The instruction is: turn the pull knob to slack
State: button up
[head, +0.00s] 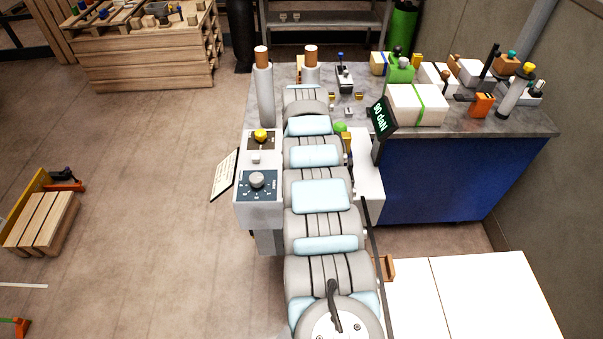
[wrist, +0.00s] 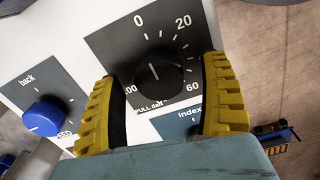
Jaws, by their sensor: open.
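In the wrist view the pull knob (wrist: 167,75) is a round black knob on a dark plate marked 0, 20, 60, 100 and "PULL daN". Its white mark points up and slightly left, toward the 0. My gripper (wrist: 161,70) has yellow ribbed fingers apart, one on each side of the knob. I see a gap on the left; I cannot tell whether the right finger touches the knob. In the head view my arm hides my gripper, and I cannot make out this knob there. A dark display (head: 383,118) there seems to read 90 daN.
A blue knob (wrist: 45,116) marked "back" sits to the left, and an "index" plate (wrist: 188,126) lies below, partly hidden. In the head view a control box (head: 258,215) with a grey dial stands left of my arm. A cluttered bench (head: 470,122) stands behind at right.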

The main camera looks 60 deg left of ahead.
notch_tip(320, 180, up, 12)
dwell(0.6)
jog(key=shift+d, duration=0.1)
dwell(0.5)
